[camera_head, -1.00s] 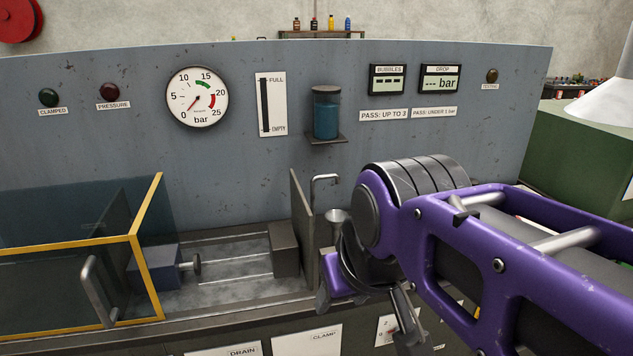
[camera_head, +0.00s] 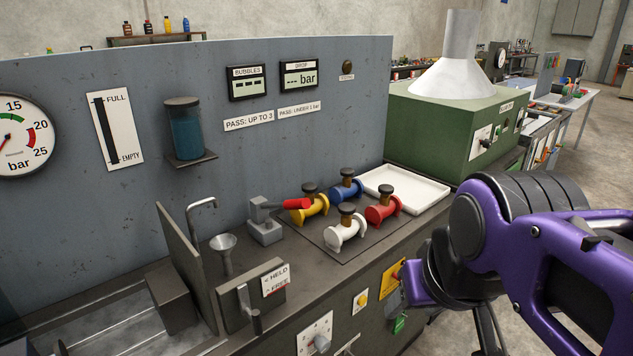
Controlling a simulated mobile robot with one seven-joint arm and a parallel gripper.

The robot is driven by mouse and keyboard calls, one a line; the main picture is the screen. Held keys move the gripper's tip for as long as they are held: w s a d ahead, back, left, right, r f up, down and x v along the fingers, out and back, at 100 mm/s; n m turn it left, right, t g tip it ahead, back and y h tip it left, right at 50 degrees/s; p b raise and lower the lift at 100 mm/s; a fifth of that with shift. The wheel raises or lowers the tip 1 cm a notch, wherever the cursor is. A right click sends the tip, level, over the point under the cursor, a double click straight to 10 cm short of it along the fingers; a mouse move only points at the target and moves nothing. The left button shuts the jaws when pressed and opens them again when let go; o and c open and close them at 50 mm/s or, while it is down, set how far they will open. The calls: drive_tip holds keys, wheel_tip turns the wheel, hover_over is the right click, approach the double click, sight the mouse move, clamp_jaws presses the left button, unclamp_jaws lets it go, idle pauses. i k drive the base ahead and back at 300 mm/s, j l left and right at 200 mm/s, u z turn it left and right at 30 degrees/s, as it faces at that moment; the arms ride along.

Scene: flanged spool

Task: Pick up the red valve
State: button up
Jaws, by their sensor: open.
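The red valve (camera_head: 384,205) is a flanged spool with a dark knob on top. It stands upright on a dark mat (camera_head: 345,258) on the bench top, at the right of a group of valves. A yellow valve (camera_head: 310,206), a blue valve (camera_head: 345,187) and a white valve (camera_head: 345,231) stand close around it. My gripper (camera_head: 455,312) is at the lower right, in front of the bench and apart from the red valve. It is open, and its fingers are partly hidden by my purple arm.
A white tray (camera_head: 408,189) lies behind the red valve. A grey toggle clamp (camera_head: 265,222) with a red handle stands left of the valves. A funnel (camera_head: 224,248), a tap (camera_head: 198,208) and an upright plate are further left. A green cabinet (camera_head: 450,125) stands beyond the tray.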

sight(389, 204)
drive_tip(key=z, duration=0.3)
drive_tip(key=l+u, duration=0.1)
drive_tip(key=l, duration=0.4)
drive_tip(key=i+l+u, duration=0.1)
drive_tip(key=l, duration=0.3)
drive_tip(key=l+u, duration=0.1)
drive_tip(key=l, duration=0.3)
drive_tip(key=i+l+u, duration=0.2)
drive_tip(key=l, duration=0.35)
drive_tip(key=i+l, duration=0.2)
drive_tip(key=i+l+u, duration=0.4)
drive_tip(key=i+j, duration=0.2)
drive_tip(key=j, duration=0.15)
drive_tip(key=i+l, duration=0.2)
drive_tip(key=l, duration=0.15)
drive_tip(key=i+l+u, duration=0.15)
drive_tip(key=l, duration=0.2)
